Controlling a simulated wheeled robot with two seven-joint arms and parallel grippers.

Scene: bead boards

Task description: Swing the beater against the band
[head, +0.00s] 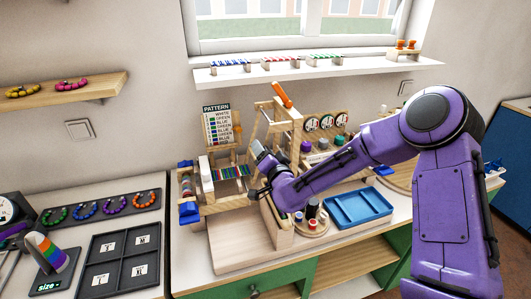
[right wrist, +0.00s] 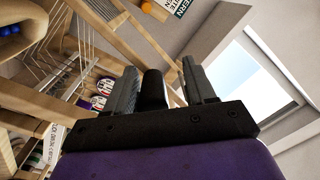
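The wooden band loom (head: 225,207) stands on the counter in the middle of the head view. Striped threads of the band (head: 230,172) stretch across its left part, left of my right gripper (head: 262,158). A tilted wooden frame (head: 268,122) with an orange bar on top, perhaps the beater, rises behind the gripper. My right gripper is close to the loom. In the right wrist view its fingers (right wrist: 160,85) stand apart, with a dark part between them that I cannot identify. Wooden beams (right wrist: 145,35) and thin rods cross behind.
A pattern card (head: 217,125) stands behind the loom. A blue tray (head: 358,207) and small spools (head: 312,210) lie to its right. A dark sorting tray (head: 118,262) and bead board (head: 100,207) are at the left. A window shelf (head: 350,72) hangs above.

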